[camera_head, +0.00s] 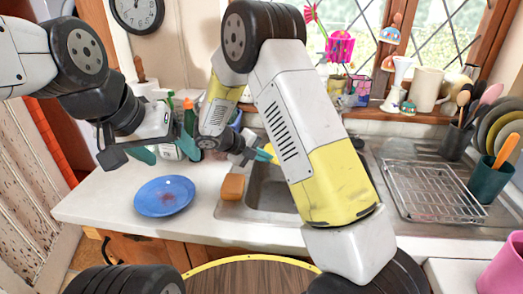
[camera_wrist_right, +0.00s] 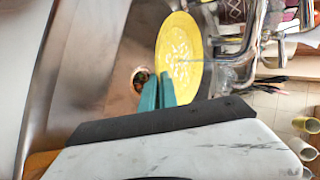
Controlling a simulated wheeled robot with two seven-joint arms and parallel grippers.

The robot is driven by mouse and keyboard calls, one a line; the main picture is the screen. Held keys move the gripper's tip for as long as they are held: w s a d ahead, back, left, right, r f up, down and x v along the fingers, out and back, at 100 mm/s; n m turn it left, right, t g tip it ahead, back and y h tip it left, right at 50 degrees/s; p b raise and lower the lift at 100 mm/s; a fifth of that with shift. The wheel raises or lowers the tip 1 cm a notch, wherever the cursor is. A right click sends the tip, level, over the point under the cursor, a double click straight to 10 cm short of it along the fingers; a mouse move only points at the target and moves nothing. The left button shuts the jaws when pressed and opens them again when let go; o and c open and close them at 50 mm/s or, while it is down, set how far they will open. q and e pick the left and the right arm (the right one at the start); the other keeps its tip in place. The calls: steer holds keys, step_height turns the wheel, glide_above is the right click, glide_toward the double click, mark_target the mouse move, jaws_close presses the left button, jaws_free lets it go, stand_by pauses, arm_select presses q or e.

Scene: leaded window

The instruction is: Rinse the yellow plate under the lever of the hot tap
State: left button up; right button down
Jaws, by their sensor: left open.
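The yellow plate (camera_wrist_right: 181,58) shows in the right wrist view, upended in the sink with pale swirly marks on its face. My right gripper (camera_wrist_right: 158,92) is shut on its near rim with its teal fingers. In the head view the right gripper (camera_head: 264,153) is over the sink's left part, and my own arm hides most of the plate. The metal tap (camera_wrist_right: 238,50) stands close beside the plate in the wrist view. I cannot tell which lever is the hot one. My left gripper (camera_head: 166,148) is open and empty above the counter's left side.
A blue plate (camera_head: 164,196) with a reddish stain lies on the counter (camera_head: 110,205). An orange sponge (camera_head: 233,187) sits at the edge of the sink (camera_head: 270,196). A wire drying rack (camera_head: 432,192) and a dark green utensil cup (camera_head: 487,178) stand right.

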steer(key=shift+d, duration=0.1)
stand_by(0.3)
steer(key=shift+s+d, duration=0.25)
steer(key=shift+d, duration=0.25)
steer(key=shift+s+a, duration=0.1)
steer(key=s+a, duration=0.2)
steer(key=s, duration=0.5)
steer(key=shift+a, duration=0.4)
steer(key=shift+s, duration=0.1)
stand_by(1.0)
steer(key=shift+r, duration=0.1)
steer(key=s+a+r, duration=0.2)
steer(key=s+r, duration=0.2)
steer(key=shift+s, duration=0.35)
stand_by(0.4)
